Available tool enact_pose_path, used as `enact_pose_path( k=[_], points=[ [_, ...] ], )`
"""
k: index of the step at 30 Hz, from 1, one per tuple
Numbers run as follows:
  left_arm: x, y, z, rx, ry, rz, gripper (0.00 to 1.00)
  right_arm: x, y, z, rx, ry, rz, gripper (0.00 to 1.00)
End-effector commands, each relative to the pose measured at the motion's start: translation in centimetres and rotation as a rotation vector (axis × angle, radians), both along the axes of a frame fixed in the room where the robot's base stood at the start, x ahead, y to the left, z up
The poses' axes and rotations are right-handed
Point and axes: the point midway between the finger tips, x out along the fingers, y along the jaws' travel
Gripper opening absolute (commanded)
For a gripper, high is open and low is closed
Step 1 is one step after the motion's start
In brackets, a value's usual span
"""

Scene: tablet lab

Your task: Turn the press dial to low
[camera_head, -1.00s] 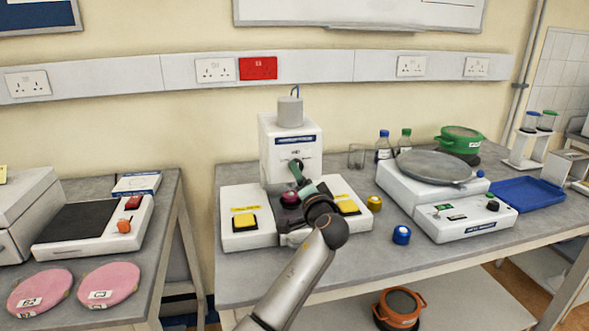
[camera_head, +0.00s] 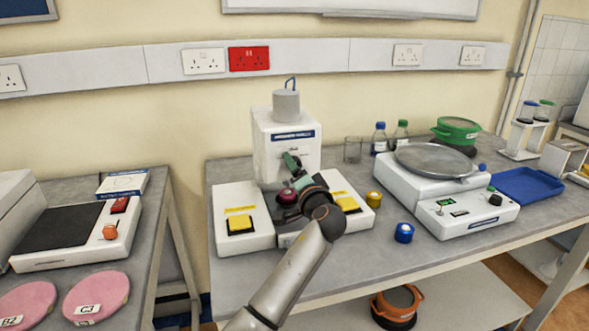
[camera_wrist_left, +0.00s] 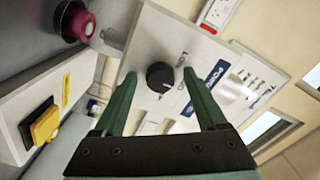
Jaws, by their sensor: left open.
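The white tablet press (camera_head: 262,135) stands on the middle bench. My left gripper (camera_head: 291,160), with green fingers, is in front of the press panel and hides the dial in the head view. In the wrist view the fingers are open, one on each side of the dial, with visible gaps. Contact with the dial is not visible. My right gripper is not in view.
The bench front is clear.

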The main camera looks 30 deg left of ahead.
Motion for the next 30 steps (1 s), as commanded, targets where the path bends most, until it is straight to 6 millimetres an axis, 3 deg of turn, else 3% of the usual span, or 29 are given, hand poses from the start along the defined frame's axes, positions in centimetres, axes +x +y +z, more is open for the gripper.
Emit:
enact_pose_path(
  k=[6, 25, 30],
  points=[
    [0.01, -0.03, -0.01, -0.001, 0.001, 0.0, 0.73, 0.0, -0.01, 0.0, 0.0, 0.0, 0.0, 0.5],
    [0.02, -0.01, 0.0, 0.0, 0.0, -0.001, 0.02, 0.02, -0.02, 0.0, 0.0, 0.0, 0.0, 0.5],
    [0.02, -0.01, 0.0, 0.0, -0.001, -0.001, 0.0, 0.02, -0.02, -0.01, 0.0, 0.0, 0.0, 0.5]
  ],
)
